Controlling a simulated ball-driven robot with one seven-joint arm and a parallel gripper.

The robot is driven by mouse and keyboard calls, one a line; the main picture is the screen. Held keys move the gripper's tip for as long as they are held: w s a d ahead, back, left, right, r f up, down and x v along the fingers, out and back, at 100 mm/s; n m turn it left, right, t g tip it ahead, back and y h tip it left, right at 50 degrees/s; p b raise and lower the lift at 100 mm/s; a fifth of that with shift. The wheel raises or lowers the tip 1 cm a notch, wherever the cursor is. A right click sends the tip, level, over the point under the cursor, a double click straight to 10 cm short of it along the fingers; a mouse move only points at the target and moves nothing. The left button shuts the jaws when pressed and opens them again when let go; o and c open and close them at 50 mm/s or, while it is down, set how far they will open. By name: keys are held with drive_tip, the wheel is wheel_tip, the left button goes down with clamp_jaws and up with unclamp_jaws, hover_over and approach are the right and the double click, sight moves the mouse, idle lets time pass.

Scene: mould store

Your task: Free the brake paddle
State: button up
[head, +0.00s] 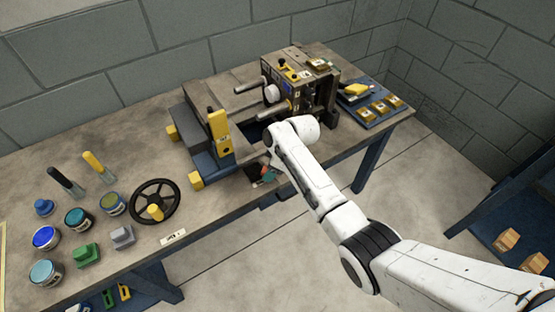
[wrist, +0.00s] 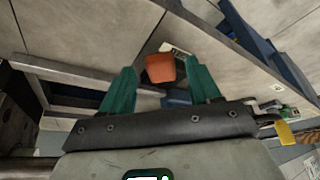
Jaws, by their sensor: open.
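An orange block-like piece (wrist: 160,68), which may be the brake paddle, shows in the wrist view between and just beyond the fingertips. My gripper (wrist: 160,62) has two teal fingers standing well apart, with a gap on each side of the orange piece. I cannot tell how far beyond the tips it lies. In the head view my gripper (head: 263,178) is low at the bench's front edge, below the lathe-like machine (head: 228,102). My white wrist hides part of the machine's front. What holds the paddle cannot be made out.
The bench (head: 110,150) carries a black handwheel (head: 155,202), paint tins (head: 46,237) and colored blocks at left. A yellow upright lever (head: 220,132) stands on the machine. A blue tray (head: 372,112) is at right. Open floor (head: 270,250) lies in front.

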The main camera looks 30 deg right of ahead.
drive_tip(key=v, duration=1)
drive_tip(key=shift+d, duration=0.1)
drive_tip(key=s+a+f+m+g+h, duration=0.1)
drive_tip(key=s+a+f+m, duration=0.15)
drive_tip(key=s, duration=0.95)
drive_tip(key=s+a+f+m+g+h, duration=0.15)
drive_tip(key=s+f+m, duration=0.25)
drive_tip(key=s, duration=0.8)
drive_tip(key=s+d+r+m, duration=0.1)
drive_tip(key=s+r+m, duration=0.1)
drive_tip(key=s, duration=0.9)
drive_tip(key=shift+d+r, duration=0.3)
drive_tip(key=shift+r, duration=0.2)
